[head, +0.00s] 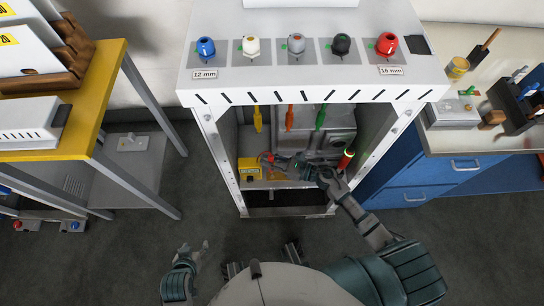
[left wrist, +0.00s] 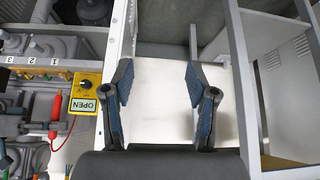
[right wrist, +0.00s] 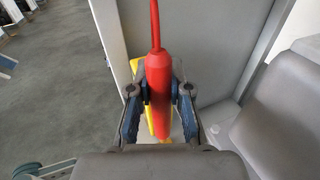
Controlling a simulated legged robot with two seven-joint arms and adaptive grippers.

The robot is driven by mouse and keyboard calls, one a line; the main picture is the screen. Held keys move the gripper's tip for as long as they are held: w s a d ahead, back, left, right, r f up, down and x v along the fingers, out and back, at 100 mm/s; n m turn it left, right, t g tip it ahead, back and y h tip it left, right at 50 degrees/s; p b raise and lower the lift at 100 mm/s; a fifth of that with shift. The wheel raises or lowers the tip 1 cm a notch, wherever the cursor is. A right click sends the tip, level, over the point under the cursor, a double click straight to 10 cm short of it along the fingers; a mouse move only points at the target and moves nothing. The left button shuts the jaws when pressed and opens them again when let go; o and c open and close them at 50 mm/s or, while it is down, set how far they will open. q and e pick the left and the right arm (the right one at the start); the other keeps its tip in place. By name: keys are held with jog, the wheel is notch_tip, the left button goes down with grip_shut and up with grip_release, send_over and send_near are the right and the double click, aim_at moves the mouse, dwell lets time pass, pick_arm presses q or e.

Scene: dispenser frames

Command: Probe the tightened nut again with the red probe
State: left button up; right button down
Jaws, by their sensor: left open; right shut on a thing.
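The red probe (right wrist: 157,95) stands upright between the fingers of my right gripper (right wrist: 160,98), which is shut on it, its cable running upward. In the head view my right gripper (head: 277,160) is inside the cabinet, and the probe's red (head: 267,157) shows beside a yellow meter (head: 248,168). In the left wrist view the probe (left wrist: 56,108) is beside the meter (left wrist: 86,92), whose display reads OPEN. My left gripper (head: 204,244) is open and empty.
A red-handled tool (head: 346,160) stands at the cabinet's right. The cabinet's side posts (head: 219,160) hem in my right arm. The floor before my left gripper is clear.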

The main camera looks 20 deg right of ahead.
jog(key=f+b, duration=0.1)
jog(key=d+f+b, duration=0.1)
jog(key=shift+d+f, duration=0.15)
jog(key=shift+f, duration=0.2)
jog(key=shift+a+f+b, duration=0.1)
jog(key=shift+a+b, duration=0.2)
jog(key=shift+a, duration=0.3)
jog(key=shift+s+a, duration=0.1)
jog(key=shift+a, duration=0.05)
jog(key=shift+f, duration=0.1)
jog(key=shift+d, duration=0.5)
pick_arm(q)
jog(key=w+d+r+t+h, duration=0.1)
jog(key=w+d+r+t, duration=0.3)
jog(key=w, duration=0.4)
jog(key=shift+r+t+h, duration=0.3)
jog(key=shift+r+t, duration=0.2)
jog(key=shift+t, duration=0.5)
jog(key=shift+a, duration=0.1)
pick_arm(e)
jog(key=shift+a, duration=0.15)
